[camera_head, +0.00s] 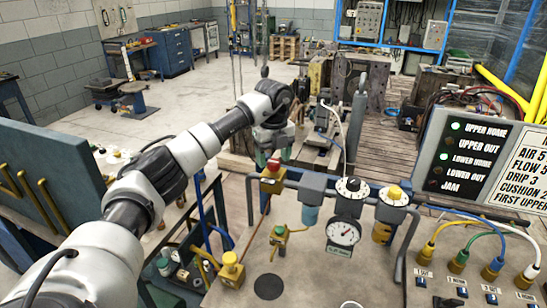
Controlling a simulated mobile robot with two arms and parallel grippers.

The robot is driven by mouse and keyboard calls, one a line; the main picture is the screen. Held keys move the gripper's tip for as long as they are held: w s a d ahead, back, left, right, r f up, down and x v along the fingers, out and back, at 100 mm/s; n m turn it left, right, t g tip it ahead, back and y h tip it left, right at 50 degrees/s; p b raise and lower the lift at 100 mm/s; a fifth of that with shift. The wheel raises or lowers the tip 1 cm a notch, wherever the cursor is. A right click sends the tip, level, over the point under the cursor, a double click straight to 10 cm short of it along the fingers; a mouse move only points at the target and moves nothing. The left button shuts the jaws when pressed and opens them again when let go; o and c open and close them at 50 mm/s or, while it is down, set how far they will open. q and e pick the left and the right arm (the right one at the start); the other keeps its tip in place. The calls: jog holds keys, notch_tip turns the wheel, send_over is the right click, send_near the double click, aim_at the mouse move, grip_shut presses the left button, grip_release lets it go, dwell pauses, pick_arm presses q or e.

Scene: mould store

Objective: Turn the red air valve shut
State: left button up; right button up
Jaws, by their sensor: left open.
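The red air valve (271,174) has a red top and stands at the left end of the grey pipe frame on the bench. My left arm reaches in from the lower left and bends down at its wrist. My left gripper (273,157) points downward just above and behind the valve's top, with its jaws open. The fingertips are small in the picture, and I cannot tell whether they touch the valve. My right gripper is not in view.
A pressure gauge (343,233) and a yellow-topped unit (392,205) stand right of the valve. Coloured hoses run to fittings at the right, below an indicator panel (466,158). A yellow fitting (230,270) is at the front left.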

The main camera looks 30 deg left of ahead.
pick_arm(q)
jog(key=shift+f, duration=0.8)
jog(key=c, duration=0.9)
